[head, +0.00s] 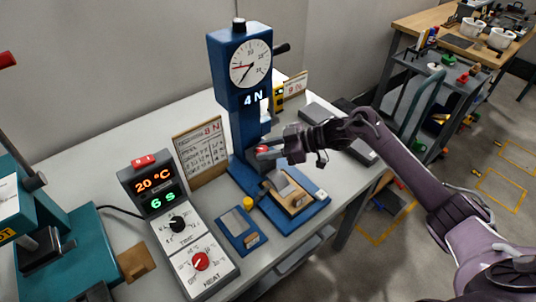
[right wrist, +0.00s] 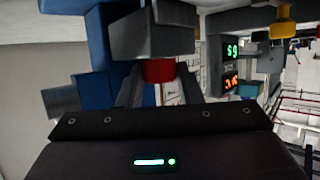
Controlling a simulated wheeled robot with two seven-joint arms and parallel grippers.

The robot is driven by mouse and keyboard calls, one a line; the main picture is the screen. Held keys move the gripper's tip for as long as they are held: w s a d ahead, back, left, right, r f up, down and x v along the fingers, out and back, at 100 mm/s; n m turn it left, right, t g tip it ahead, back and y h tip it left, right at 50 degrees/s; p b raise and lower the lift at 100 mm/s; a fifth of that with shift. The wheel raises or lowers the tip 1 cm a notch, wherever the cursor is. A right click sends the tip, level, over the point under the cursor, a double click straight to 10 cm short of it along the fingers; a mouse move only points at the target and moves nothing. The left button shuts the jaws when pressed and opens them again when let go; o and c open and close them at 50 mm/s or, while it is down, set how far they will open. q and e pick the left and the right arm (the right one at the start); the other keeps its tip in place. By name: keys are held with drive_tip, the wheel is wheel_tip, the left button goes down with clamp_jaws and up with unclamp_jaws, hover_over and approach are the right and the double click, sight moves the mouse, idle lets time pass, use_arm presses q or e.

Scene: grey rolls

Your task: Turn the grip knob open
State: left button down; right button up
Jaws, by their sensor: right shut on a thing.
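The blue force tester (head: 237,130) stands on the bench with a round dial and a display reading 4 N. The red grip knob (head: 262,149) is on the grey clamp at its column, above the tester's base. My right gripper (head: 276,147) reaches in from the right and is shut on the red knob. In the right wrist view the red knob (right wrist: 159,70) sits between the two fingers, under a dark grey block (right wrist: 152,32). The gripper partly hides the clamp in the head view. My left gripper is not in view.
A control box (head: 190,225) with TIME and HEAT knobs stands left of the tester, its displays reading 20 °C and 6 s. A teal machine (head: 75,255) is at far left. A blue block with a yellow knob (head: 248,203) and a chart board (head: 201,150) are close by.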

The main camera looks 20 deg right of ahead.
idle(0.4)
drive_tip(key=o, duration=1)
drive_tip(key=b+v, duration=0.1)
drive_tip(key=v, duration=0.6)
drive_tip(key=shift+d+r, duration=0.2)
drive_tip(key=shift+d, duration=0.15)
